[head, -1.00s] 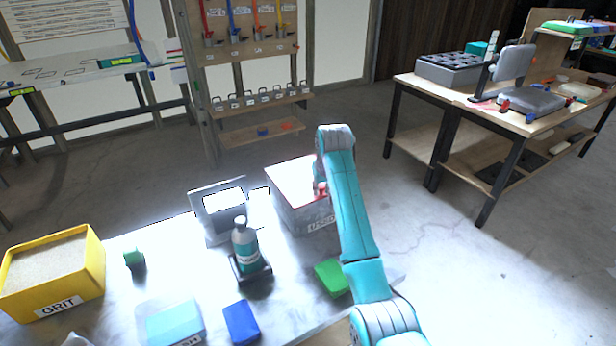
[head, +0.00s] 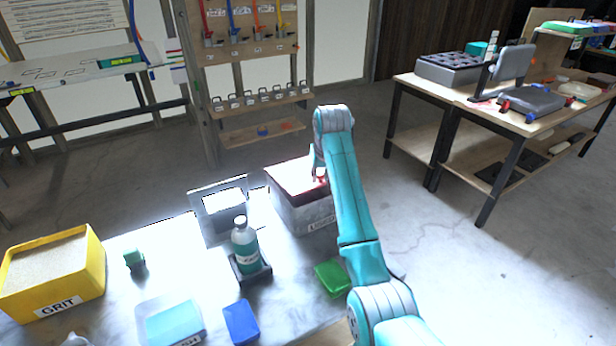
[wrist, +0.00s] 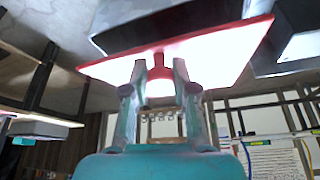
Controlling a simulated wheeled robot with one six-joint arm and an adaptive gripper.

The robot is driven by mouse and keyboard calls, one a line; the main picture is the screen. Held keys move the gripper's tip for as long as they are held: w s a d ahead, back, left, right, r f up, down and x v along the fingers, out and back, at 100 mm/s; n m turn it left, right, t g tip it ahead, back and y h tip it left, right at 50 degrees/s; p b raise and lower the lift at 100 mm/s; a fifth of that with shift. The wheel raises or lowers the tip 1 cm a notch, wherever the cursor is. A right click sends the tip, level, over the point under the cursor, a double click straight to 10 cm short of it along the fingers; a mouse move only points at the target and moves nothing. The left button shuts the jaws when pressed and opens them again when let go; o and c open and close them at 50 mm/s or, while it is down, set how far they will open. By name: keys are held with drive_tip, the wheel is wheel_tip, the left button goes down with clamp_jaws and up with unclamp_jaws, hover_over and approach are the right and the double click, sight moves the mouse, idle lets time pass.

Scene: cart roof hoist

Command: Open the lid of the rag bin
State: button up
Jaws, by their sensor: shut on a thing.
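The rag bin (head: 306,216) is a grey box with a partly hidden label on its front. It stands at the back right of the metal bench. Its red lid (head: 290,178) covers the top; I cannot tell how far it is raised. In the wrist view the lid (wrist: 215,60) is a bright plate with red edges, and the dark bin wall (wrist: 165,22) shows beyond it. My gripper (head: 319,174) is at the lid's right part. In the wrist view my gripper (wrist: 160,72) is shut on the lid's red handle (wrist: 158,58). My arm hides the bin's right side.
A grey framed panel (head: 217,228) and a bottle (head: 244,245) in a holder stand left of the bin. A green block (head: 331,279) lies in front. A blue block (head: 241,322) and yellow grit box (head: 92,262) are further left. Open floor lies behind the bin.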

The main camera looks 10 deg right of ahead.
drive_tip(key=shift+w+a+r, duration=0.1)
drive_tip(key=shift+a+r, duration=0.05)
drive_tip(key=shift+r, duration=0.35)
drive_tip(key=shift+w+r, duration=0.2)
drive_tip(key=shift+r, duration=0.25)
drive_tip(key=shift+o, duration=0.5)
drive_tip(key=shift+w+a+r, duration=0.15)
drive_tip(key=shift+w+r, duration=0.2)
drive_tip(key=shift+r, duration=0.25)
drive_tip(key=shift+w+a+r, duration=0.2)
drive_tip(key=shift+w+r, duration=0.1)
drive_tip(key=shift+r, duration=0.35)
drive_tip(key=shift+w+a+r, duration=0.15)
drive_tip(key=shift+w+r, duration=0.2)
drive_tip(key=shift+r, duration=0.25)
drive_tip(key=shift+w+a+r, duration=0.1)
drive_tip(key=shift+w+r, duration=0.1)
drive_tip(key=shift+w+a+r, duration=0.25)
drive_tip(key=shift+w+r, duration=0.55)
drive_tip(key=shift+r, duration=0.1)
drive_tip(key=shift+w+a+r, duration=0.25)
drive_tip(key=shift+w+r, duration=0.55)
drive_tip(key=shift+r, duration=0.05)
